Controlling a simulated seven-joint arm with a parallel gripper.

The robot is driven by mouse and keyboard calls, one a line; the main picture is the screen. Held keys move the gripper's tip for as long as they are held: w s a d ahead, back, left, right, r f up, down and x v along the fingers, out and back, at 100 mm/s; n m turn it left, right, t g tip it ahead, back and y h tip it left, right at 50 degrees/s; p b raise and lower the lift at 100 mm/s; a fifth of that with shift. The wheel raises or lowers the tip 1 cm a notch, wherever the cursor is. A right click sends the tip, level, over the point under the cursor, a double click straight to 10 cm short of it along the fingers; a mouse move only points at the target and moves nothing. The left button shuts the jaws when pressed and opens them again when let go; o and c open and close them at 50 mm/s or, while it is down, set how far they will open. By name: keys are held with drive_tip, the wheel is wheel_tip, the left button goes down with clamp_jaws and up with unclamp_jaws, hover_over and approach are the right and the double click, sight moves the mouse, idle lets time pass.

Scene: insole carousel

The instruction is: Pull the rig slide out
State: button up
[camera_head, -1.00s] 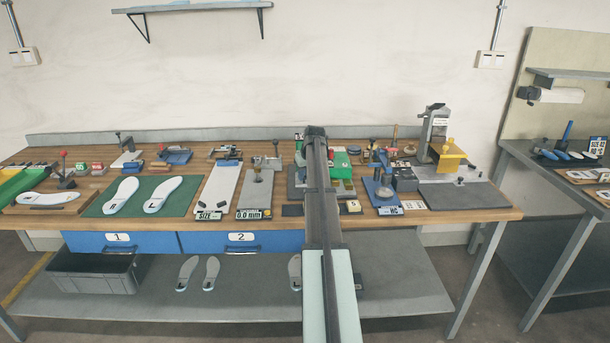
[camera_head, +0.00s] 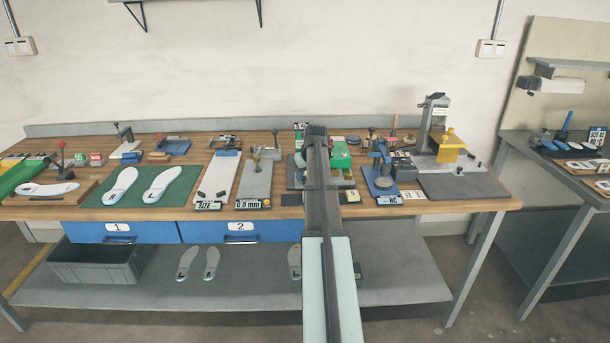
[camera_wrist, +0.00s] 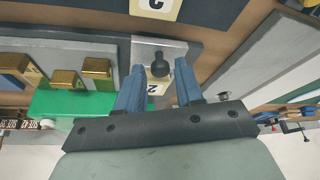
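The rig shows as a green block (camera_wrist: 85,103) with brass-coloured pieces on a grey plate (camera_wrist: 100,52) in the wrist view. A black knob (camera_wrist: 158,66) stands on a lighter metal piece (camera_wrist: 178,48), which looks like the slide. A label reading "2" is just below the knob. My gripper (camera_wrist: 160,70) has two blue fingers apart, one on each side of the knob in the picture; I cannot tell whether they touch it. In the head view the green block (camera_head: 341,158) shows right of my arm, which hides the knob and my fingertips.
A blue press-like fixture (camera_head: 380,180) stands close to the right of the rig. A plate marked "0.0 mm" (camera_head: 254,185) lies to its left. A yellow block (camera_head: 450,145) is farther right. The bench's front edge lies below the rig in the picture.

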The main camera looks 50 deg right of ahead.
drive_tip(key=shift+o, duration=0.8)
drive_tip(key=shift+r, duration=0.15)
drive_tip(key=v, duration=1.3)
drive_tip(key=shift+s+r, duration=0.2)
drive_tip(key=shift+s, duration=0.05)
